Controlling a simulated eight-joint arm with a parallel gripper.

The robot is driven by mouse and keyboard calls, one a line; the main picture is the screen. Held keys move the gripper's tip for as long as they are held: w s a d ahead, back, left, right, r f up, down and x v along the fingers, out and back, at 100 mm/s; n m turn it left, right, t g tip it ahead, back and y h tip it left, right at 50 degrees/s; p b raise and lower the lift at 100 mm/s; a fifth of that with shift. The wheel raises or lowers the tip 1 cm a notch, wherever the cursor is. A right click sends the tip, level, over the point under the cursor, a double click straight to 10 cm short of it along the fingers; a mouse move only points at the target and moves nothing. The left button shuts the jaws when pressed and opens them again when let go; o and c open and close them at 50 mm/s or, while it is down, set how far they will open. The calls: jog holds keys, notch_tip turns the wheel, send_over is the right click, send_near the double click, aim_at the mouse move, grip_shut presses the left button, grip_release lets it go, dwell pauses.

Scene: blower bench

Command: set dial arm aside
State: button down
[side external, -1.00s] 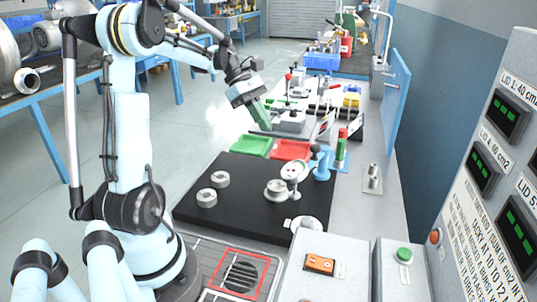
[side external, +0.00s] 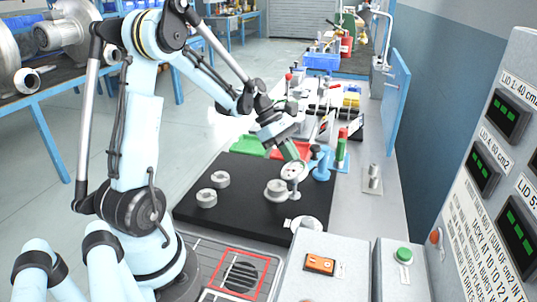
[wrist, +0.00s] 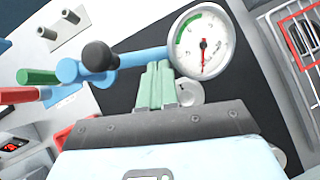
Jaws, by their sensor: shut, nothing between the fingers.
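The dial arm (side external: 291,172) has a round white dial, which shows in the wrist view (wrist: 203,42) with a green band and a red needle. Its blue bar (wrist: 140,57) runs left from the dial to a blue post, with a black ball knob (wrist: 100,56) near the post. My gripper (side external: 290,157) is over the dial arm, and its green fingers (wrist: 158,68) are together and empty. The fingertips are close to the bar beside the dial; I cannot tell whether they touch. A grey metal cup (side external: 276,190) stands beside the dial, partly hidden in the wrist view.
The black mat (side external: 240,222) carries two grey rings (side external: 220,179) and a white round part (side external: 304,223) at its front edge. Green (side external: 246,146) and red (side external: 305,149) trays lie behind.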

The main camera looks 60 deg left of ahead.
jog(key=shift+d, duration=0.1)
dwell(0.3)
jog(key=shift+d+n, duration=0.3)
jog(key=shift+d+t, duration=0.1)
jog(key=shift+t, duration=0.2)
jog(key=shift+w+d+n+t+y, duration=0.2)
jog(key=shift+d+n+y, duration=0.05)
jog(key=shift+d+n, duration=0.25)
jog(key=shift+w+d+n+t+y, duration=0.15)
jog(key=shift+d+n+t+y, duration=0.1)
jog(key=shift+d+n, duration=0.2)
jog(key=w+d+n+t+y, duration=0.1)
jog(key=w+d+n, duration=0.2)
jog(key=w+d, duration=0.2)
jog(key=shift+w+d, duration=0.35)
jog(key=shift+d, duration=0.25)
jog(key=shift+n, duration=0.25)
